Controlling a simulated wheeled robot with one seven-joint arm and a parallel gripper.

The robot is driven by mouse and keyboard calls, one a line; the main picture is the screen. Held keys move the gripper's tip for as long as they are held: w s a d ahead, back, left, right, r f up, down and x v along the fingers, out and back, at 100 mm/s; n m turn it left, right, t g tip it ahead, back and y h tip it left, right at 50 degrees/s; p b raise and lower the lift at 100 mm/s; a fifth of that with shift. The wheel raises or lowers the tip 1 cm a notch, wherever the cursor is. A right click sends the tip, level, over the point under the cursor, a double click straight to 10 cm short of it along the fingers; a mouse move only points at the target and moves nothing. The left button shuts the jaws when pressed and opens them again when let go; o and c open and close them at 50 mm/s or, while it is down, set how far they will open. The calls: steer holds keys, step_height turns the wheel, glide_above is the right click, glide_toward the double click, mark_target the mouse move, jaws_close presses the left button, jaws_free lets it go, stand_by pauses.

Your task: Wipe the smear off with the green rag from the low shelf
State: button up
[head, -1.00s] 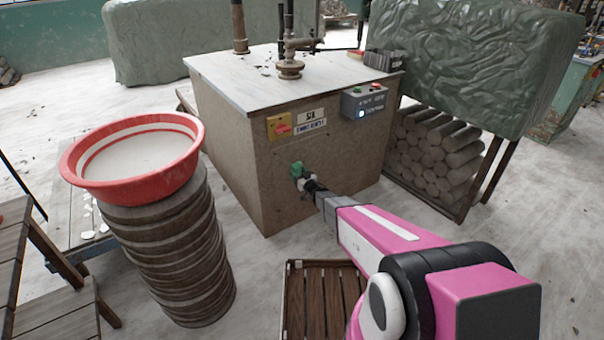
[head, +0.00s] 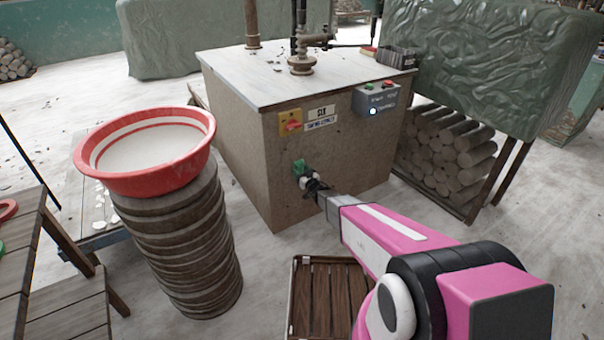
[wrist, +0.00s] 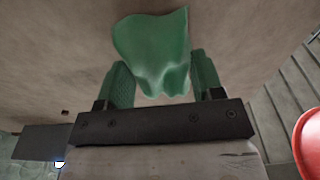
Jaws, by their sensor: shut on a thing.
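My gripper (head: 309,183) is shut on the green rag (head: 299,166), held out in front of the brown side of a large box-shaped cabinet (head: 245,150). In the wrist view the rag (wrist: 152,45) is bunched between the green fingers of my gripper (wrist: 163,82), and its loose part fans out beyond them. I cannot tell whether the rag touches the cabinet side. I cannot make out the smear in either view.
A red-rimmed basin (head: 150,180) stands on a stack of round boards (head: 185,250), left of my arm. A slatted wooden piece (head: 325,300) lies low beneath the arm. Stacked logs (head: 450,150) are at right. A wooden table (head: 20,230) is at far left.

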mark_target(312, 160)
steer(key=shift+r, duration=0.75)
steer(key=shift+w+d, duration=0.8)
steer(key=shift+d, duration=0.25)
steer(key=shift+w+d, duration=0.85)
steer(key=shift+d, duration=0.25)
steer(key=shift+w+d, duration=0.8)
steer(key=shift+d, duration=0.25)
steer(key=shift+w+d, duration=0.75)
steer(key=shift+d, duration=0.5)
steer(key=shift+w+d, duration=0.8)
steer(key=shift+d, duration=0.45)
steer(key=shift+w+d, duration=0.75)
steer(key=shift+d, duration=0.5)
steer(key=shift+s, duration=0.1)
steer(key=shift+r+v, duration=0.15)
steer(key=shift+v, duration=1.3)
steer(key=shift+r+v, duration=0.2)
steer(key=shift+v, duration=1.25)
steer(key=shift+d, duration=0.1)
